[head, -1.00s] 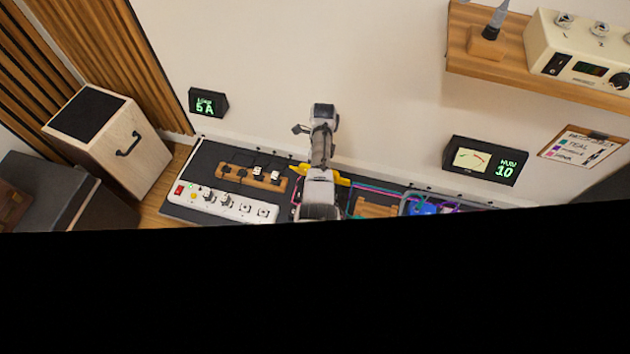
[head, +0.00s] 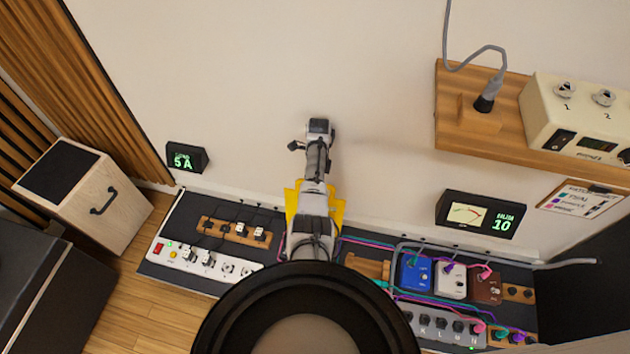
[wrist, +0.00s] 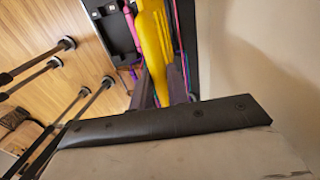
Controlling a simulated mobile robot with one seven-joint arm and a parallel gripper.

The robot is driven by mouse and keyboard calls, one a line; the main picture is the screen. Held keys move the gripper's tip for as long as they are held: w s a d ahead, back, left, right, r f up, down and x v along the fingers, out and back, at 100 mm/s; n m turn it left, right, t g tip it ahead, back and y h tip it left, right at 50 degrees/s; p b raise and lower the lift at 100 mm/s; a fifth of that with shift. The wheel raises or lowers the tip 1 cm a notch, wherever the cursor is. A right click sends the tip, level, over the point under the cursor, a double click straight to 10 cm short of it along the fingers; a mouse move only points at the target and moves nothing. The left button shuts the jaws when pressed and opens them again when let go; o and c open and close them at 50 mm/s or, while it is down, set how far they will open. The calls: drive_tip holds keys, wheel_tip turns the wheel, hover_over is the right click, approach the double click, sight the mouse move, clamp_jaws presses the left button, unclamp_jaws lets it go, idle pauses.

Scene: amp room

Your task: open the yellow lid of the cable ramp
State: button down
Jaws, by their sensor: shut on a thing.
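The yellow lid (head: 338,212) shows in the head view as yellow strips on both sides of my arm, at the back of the dark board near the wall. My arm hides its middle. In the wrist view the yellow lid (wrist: 153,35) runs down from the top edge to my gripper (wrist: 163,88). My gripper is shut on the lid, though the contact itself is partly hidden by the dark bar in front. In the head view my arm covers the fingertips. The ramp's channel under the lid is hidden, so I cannot tell the lid's exact angle.
A white power strip (head: 205,261) and a wooden plug block (head: 237,232) lie left of my arm. Blue (head: 416,273), white and brown pedals with coloured cables are on the right. A wooden shelf (head: 470,115) juts from the wall at upper right.

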drive_tip(key=shift+s+f, duration=0.35)
drive_tip(key=shift+f, duration=0.1)
drive_tip(key=c, duration=1.6)
unclamp_jaws()
drive_tip(key=shift+o, duration=1.2)
drive_tip(key=shift+w, duration=0.15)
drive_tip(key=shift+r, duration=0.1)
drive_tip(key=shift+w+r, duration=0.1)
drive_tip(key=shift+r, duration=0.35)
drive_tip(key=s+p+v, duration=0.1)
drive_tip(key=p+v, duration=0.3)
drive_tip(key=v, duration=0.5)
drive_tip(key=s+a+p+v, duration=0.1)
drive_tip(key=s+p+v, duration=0.1)
drive_tip(key=v, duration=0.7)
drive_tip(key=shift+s+r+p, duration=0.3)
drive_tip(key=shift+r+p, duration=0.5)
drive_tip(key=shift+p, duration=0.05)
